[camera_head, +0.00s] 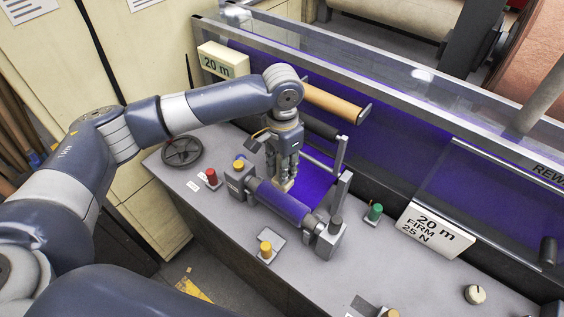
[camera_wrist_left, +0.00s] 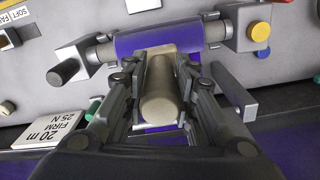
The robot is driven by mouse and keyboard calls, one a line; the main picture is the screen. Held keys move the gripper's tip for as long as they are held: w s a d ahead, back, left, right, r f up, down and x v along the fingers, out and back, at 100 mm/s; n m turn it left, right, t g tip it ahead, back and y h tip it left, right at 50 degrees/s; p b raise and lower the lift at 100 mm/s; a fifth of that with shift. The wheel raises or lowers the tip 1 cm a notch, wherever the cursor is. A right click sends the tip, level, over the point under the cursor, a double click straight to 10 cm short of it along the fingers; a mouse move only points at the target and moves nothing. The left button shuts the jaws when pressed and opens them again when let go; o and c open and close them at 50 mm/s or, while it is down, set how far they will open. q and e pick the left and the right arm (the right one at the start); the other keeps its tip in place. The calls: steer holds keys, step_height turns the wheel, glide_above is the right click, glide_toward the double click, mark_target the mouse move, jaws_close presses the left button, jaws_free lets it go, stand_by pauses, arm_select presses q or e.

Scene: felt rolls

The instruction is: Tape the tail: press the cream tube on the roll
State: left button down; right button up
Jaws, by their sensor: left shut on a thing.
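The roll (camera_head: 283,203) is wound with purple felt and lies level between two grey end blocks on the machine top. It also shows in the left wrist view (camera_wrist_left: 210,33). My left gripper (camera_head: 283,181) points down at the roll. It is shut on the cream tube (camera_wrist_left: 159,103), whose far end meets or nearly meets the purple felt in the left wrist view. In the head view only a small pale end of the tube (camera_head: 286,186) shows below the fingers. I cannot tell whether it presses on the felt. My right gripper is not in view.
A red button (camera_head: 212,176), a yellow button (camera_head: 266,249) and a green button (camera_head: 375,211) stand around the roll. A tan bar (camera_head: 335,102) and a clear guard lie behind. A "20 m FIRM 25 N" sign (camera_head: 436,228) stands at right. A black handwheel (camera_head: 182,151) is at left.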

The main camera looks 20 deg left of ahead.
arm_select(q)
steer(key=shift+f, duration=0.55)
steer(key=shift+s+f, duration=0.1)
steer(key=shift+f, duration=0.65)
step_height(320, 180, down, 2)
steer(key=shift+b, duration=0.3)
steer(key=shift+f, duration=0.1)
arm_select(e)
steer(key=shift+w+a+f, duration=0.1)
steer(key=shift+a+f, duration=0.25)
